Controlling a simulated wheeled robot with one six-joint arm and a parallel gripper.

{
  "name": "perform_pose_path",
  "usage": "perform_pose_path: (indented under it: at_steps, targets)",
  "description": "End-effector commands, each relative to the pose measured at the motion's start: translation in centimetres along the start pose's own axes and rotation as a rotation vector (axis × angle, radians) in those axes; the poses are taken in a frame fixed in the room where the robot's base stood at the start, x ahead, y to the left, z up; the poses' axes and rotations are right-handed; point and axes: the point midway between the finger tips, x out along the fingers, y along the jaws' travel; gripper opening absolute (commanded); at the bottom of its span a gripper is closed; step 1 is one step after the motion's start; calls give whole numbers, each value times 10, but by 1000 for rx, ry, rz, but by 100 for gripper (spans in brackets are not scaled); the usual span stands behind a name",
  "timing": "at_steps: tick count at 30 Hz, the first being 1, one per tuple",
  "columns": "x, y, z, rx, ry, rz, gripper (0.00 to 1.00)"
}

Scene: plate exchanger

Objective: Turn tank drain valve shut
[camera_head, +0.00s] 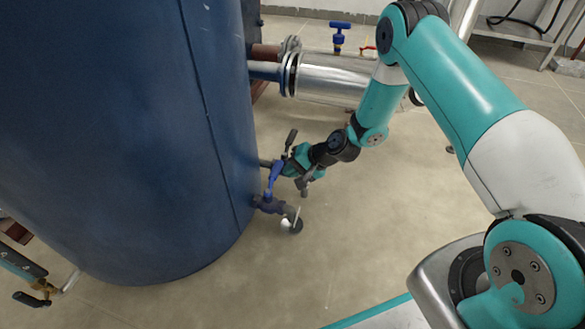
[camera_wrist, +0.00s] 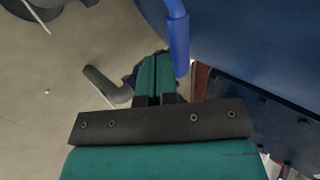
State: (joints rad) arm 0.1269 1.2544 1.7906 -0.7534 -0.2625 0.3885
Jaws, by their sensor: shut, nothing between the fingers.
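The drain valve (camera_head: 268,204) sits low on the side of the big blue tank (camera_head: 130,130), with a short outlet pointing down and right. Its blue lever handle (camera_head: 273,178) stands up from the valve body, tilted slightly. My gripper (camera_head: 284,168) is beside the upper part of this handle in the head view. In the wrist view my gripper (camera_wrist: 156,62) has its teal fingers shut together with nothing between them. The blue handle (camera_wrist: 178,42) runs just right of the fingertips there; I cannot tell whether they touch. The valve body is not clearly visible in the wrist view.
A grey lever (camera_wrist: 104,86) lies left of the fingers in the wrist view. A silver flanged pipe (camera_head: 330,78) with a blue-handled valve (camera_head: 340,36) runs behind my arm. Another valve (camera_head: 45,290) is at lower left. The floor right of the tank is open.

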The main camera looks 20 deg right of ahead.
Motion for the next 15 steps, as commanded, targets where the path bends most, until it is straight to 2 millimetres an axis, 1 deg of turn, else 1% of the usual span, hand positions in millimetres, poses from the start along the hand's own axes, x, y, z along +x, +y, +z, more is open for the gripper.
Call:
perform_pose_path:
  at_steps: [1,3,5,9,12,15]
  targets:
    - [-9,4,-1,6,0,5,0]
    - [-18,12,0,5,-5,10,0]
    - [-38,6,0,4,-4,10,0]
    - [-74,9,-2,10,-1,12,0]
    - [-94,12,-2,10,0,13,0]
    - [-107,13,-2,8,-1,13,0]
